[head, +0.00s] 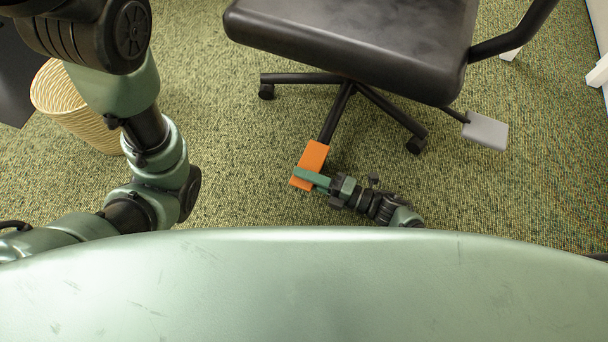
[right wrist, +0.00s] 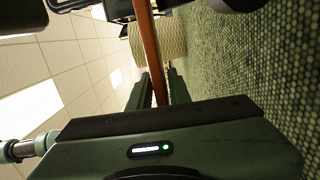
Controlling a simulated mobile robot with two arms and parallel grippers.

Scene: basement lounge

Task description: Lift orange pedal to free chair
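The orange pedal (head: 311,163) is a flat plate at the end of a black rod under the office chair (head: 350,45), low over the carpet. My right gripper (head: 312,179) is at its near end, one green finger lying across its upper face. In the right wrist view the pedal (right wrist: 147,45) appears edge-on as a thin bar between the fingers of my right gripper (right wrist: 160,92). Whether both fingers press on it is unclear. My left arm (head: 150,140) is at the left; its gripper is not in view.
A grey pedal (head: 485,131) sticks out at the chair's right. The chair's castered legs (head: 300,79) spread under the seat. A wicker basket (head: 75,105) stands at the left, partly behind my left arm. Open carpet (head: 500,200) lies to the right.

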